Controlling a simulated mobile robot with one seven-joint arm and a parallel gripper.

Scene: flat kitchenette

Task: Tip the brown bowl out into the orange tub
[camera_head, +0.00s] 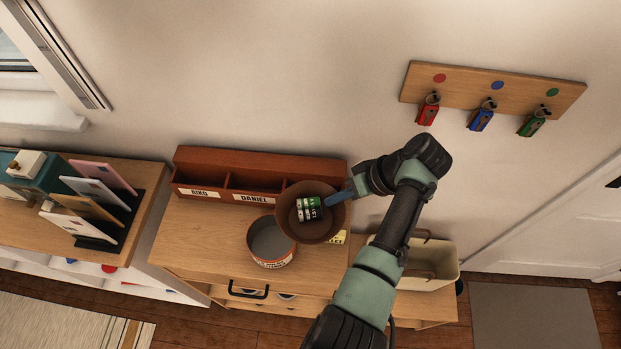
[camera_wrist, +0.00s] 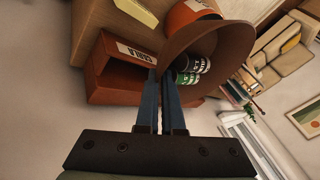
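The brown bowl (camera_head: 290,226) is held up above the wooden cabinet top. Several green, white and black batteries (camera_head: 309,209) lie inside it, and they also show in the wrist view (camera_wrist: 190,72). My gripper (camera_head: 335,198) is shut on the bowl's right rim; its blue fingers pinch the wall in the wrist view (camera_wrist: 160,75). The orange tub (camera_head: 272,262) stands on the cabinet top, left of and below the bowl, its grey inside mostly visible. The bowl overlaps the tub's right rim in the head view. I cannot tell how far the bowl is tilted.
A red-brown name-labelled organizer (camera_head: 262,162) stands behind the tub against the wall. A yellow note (camera_head: 339,237) lies partly hidden beneath the bowl. A cream bin (camera_head: 432,270) is at right. A hook board (camera_head: 490,88) hangs above. Bare cabinet top (camera_head: 200,240) is left of the tub.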

